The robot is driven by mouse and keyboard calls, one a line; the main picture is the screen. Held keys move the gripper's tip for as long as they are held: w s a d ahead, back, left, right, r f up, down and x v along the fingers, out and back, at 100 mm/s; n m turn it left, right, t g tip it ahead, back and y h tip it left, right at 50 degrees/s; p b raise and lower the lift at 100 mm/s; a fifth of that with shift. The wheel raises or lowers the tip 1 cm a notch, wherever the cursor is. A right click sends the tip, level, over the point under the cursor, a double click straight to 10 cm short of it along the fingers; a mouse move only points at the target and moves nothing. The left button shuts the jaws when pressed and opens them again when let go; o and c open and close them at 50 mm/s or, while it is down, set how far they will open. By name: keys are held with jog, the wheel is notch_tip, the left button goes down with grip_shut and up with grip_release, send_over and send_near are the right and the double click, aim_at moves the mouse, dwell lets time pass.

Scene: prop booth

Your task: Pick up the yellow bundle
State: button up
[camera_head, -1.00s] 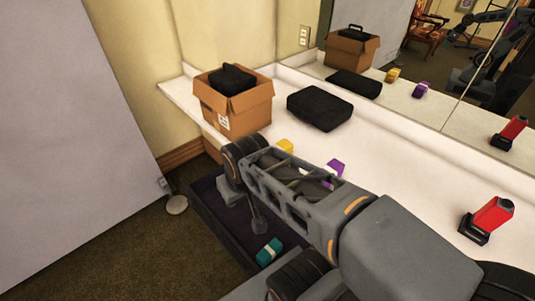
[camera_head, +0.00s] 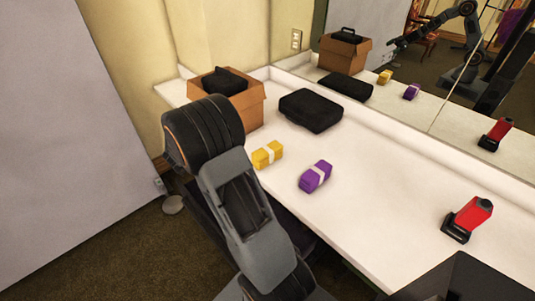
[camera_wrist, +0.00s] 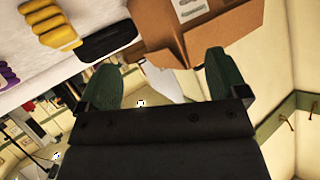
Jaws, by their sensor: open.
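The yellow bundle (camera_head: 260,159) has a pale band and lies on the white counter, close to my arm in the head view. In the wrist view the yellow bundle (camera_wrist: 50,27) shows at the upper left, outside my fingers and apart from them. My gripper (camera_wrist: 162,72) is open, its two green fingers wide apart with nothing held between them. In the head view my arm hides the gripper itself, though my arm's reflection shows in the mirror.
A purple bundle (camera_head: 311,182) lies right of the yellow one on the counter (camera_head: 375,195). A cardboard box (camera_head: 250,103) with a black item, a black case (camera_head: 315,109) and a red device (camera_head: 470,215) also stand there. A mirror (camera_head: 410,80) lines the back.

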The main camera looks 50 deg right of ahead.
aim_at(260, 155)
jog(key=s+d+f+m+g+h, duration=0.1)
jog(key=s+d+f+g, duration=0.2)
jog(key=d, duration=0.1)
jog(key=s+d+f+m+g+h, duration=0.1)
jog(key=s+d+f+m+g, duration=0.1)
jog(key=s+d+f+g, duration=0.1)
jog(key=s+d+f+m+g+p, duration=0.1)
jog(key=s+d+f+g, duration=0.1)
jog(key=s+d+f, duration=0.1)
jog(key=shift+s+d+f+g+h, duration=0.15)
jog(key=shift+d+f+g+h, duration=0.1)
jog(key=shift+d, duration=0.35)
jog(key=shift+s+d+f+g+h, duration=0.15)
jog(key=shift+d+f, duration=0.1)
jog(key=shift+d, duration=0.3)
jog(key=shift+p+x, duration=0.6)
jog(key=shift+x, duration=2.45)
jog(key=shift+s+a+f, duration=0.1)
jog(key=shift+c, duration=0.4)
jog(key=c, duration=1)
